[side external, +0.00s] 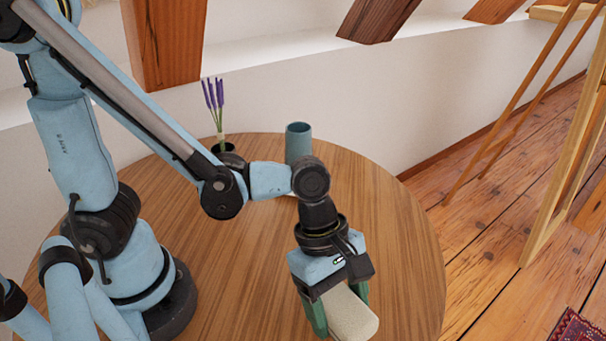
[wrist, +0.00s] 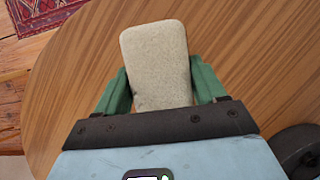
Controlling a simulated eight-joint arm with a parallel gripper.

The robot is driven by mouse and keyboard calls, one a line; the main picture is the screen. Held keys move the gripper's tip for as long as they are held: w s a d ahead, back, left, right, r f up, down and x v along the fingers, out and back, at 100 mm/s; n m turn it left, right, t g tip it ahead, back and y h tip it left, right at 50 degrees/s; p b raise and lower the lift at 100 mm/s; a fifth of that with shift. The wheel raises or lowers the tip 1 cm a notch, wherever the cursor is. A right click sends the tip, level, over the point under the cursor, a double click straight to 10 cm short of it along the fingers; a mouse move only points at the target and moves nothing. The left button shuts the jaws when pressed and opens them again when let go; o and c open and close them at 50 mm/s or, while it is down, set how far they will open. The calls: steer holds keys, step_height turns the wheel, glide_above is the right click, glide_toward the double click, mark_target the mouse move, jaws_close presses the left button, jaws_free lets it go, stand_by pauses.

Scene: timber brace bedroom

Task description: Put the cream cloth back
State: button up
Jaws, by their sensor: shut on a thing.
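The cream cloth (wrist: 157,62) is a folded, rounded oblong block in the wrist view, between the two green fingers of my gripper (wrist: 160,88). The fingers press on its left and right sides, and its far end sticks out beyond them. In the side external view the cream cloth (side external: 350,314) shows between the fingers of my gripper (side external: 337,308), over the front right part of the round wooden table (side external: 240,270). I cannot tell whether the cloth touches the table top or hangs just above it.
A blue-green cup (side external: 298,142) stands at the back of the table, with something white partly hidden behind my arm near it. A dark pot with purple flowers (side external: 214,96) stands to its left. The right side of the table is bare. A patterned rug (wrist: 40,12) lies on the floor.

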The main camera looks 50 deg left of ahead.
mark_target(337, 315)
steer(key=shift+f, duration=1.95)
steer(key=shift+f, duration=0.15)
steer(key=o, duration=1.1)
steer(key=shift+f, duration=0.1)
steer(key=shift+w+a+r, duration=0.1)
steer(key=shift+r, duration=0.4)
steer(key=v, duration=1.1)
steer(key=shift+r, duration=0.2)
steer(key=w+a+r+m+t+y, duration=0.1)
steer(key=w+a+m+t+y, duration=0.1)
steer(key=a+m, duration=0.6)
steer(key=w+a+r+m+t+y, duration=0.1)
steer(key=w+a+m+t+y, duration=0.1)
steer(key=a+m+t, duration=0.3)
steer(key=w+a+m, duration=0.1)
steer(key=a+m, duration=0.2)
steer(key=m, duration=0.2)
steer(key=shift+w+a+r+y, duration=0.2)
steer(key=shift+w+y, duration=0.1)
steer(key=shift+w, duration=0.1)
